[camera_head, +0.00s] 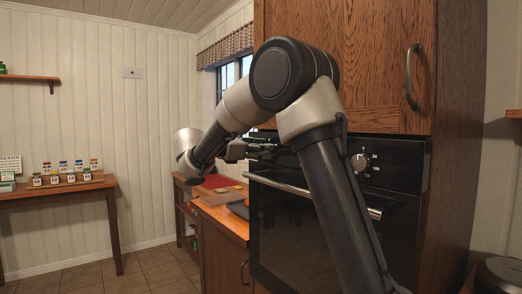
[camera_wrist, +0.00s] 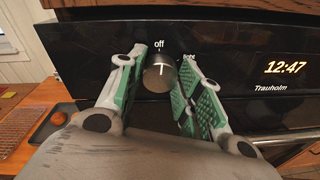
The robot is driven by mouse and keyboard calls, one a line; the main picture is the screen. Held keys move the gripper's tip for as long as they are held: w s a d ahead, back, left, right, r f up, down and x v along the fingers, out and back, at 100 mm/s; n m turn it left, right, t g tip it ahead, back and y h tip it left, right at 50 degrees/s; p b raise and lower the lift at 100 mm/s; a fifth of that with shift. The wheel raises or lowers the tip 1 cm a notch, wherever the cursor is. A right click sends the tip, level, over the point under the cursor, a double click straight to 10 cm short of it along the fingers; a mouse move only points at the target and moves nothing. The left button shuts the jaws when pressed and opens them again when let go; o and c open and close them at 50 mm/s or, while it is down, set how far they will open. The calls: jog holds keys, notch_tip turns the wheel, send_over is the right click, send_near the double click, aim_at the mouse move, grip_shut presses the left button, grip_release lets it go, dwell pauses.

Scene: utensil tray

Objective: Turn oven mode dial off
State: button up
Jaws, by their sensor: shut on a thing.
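The oven mode dial (camera_wrist: 159,77) is a round metallic knob on the black oven panel (camera_wrist: 90,50). The word "off" is printed just above it, and its pale mark looks close to upright, below that word. My gripper (camera_wrist: 163,60) has its green-padded fingers on either side of the dial and is shut on it. A second label to the right is partly hidden by the right finger. In the head view my gripper (camera_head: 247,149) is at the left end of the oven panel, and the dial there is hidden behind it.
A second knob (camera_head: 358,162) sits on the right of the oven panel. The oven door handle (camera_head: 290,187) runs below the panel. A lit clock display (camera_wrist: 285,67) is right of the dial. A wooden counter (camera_head: 222,214) with a dark tray (camera_wrist: 55,120) lies to the left.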

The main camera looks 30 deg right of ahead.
jog(key=shift+n, duration=0.6)
jog(key=o, duration=1)
jog(key=a, duration=0.4)
jog(key=s+a, duration=0.1)
jog(key=a, duration=0.3)
jog(key=a+r, duration=0.1)
jog(key=a, duration=0.3)
jog(key=shift+s, duration=0.25)
